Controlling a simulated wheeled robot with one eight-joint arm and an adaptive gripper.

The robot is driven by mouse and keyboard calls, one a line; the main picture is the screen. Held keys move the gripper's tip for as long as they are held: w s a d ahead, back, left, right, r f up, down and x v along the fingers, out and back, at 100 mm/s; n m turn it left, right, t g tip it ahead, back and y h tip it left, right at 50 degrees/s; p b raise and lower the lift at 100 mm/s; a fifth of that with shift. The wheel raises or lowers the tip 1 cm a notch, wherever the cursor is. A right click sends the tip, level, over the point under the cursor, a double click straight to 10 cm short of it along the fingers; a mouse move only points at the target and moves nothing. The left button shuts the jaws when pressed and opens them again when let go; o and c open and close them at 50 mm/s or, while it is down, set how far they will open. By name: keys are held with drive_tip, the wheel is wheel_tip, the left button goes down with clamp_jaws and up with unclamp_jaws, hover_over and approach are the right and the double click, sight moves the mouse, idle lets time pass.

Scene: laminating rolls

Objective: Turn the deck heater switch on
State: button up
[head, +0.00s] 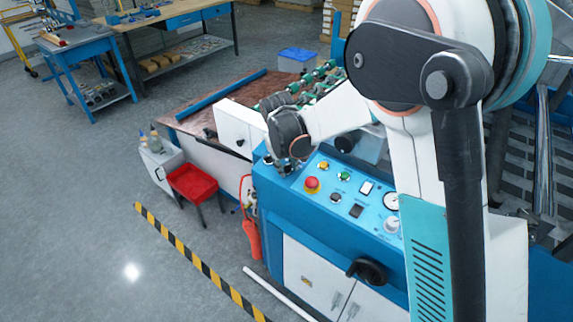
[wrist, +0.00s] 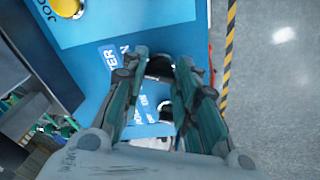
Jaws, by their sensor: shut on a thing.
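The deck heater switch looks to be the dark knob (wrist: 160,67) on the blue panel (wrist: 140,18) in the wrist view. Beside it is a partly covered label (wrist: 111,56) ending in "TER". My gripper (wrist: 160,73) has its two fingers closed in on either side of this dark knob, which they partly cover. In the head view my gripper (head: 283,166) is at the left end of the blue control panel (head: 290,198). Which way the knob is turned cannot be told.
The panel also carries a red emergency button (head: 312,184), a green button (head: 344,176), a gauge (head: 391,202) and a white dial (head: 392,225). A yellow button (wrist: 68,5) shows in the wrist view.

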drive_tip(key=shift+m, duration=0.6)
drive_tip(key=o, duration=1.1)
drive_tip(key=shift+c, duration=0.2)
drive_tip(key=shift+r, duration=0.1)
drive_tip(key=v, duration=1.1)
drive_tip(key=shift+s+r, duration=0.25)
drive_tip(key=shift+r, duration=0.1)
drive_tip(key=shift+a, duration=0.15)
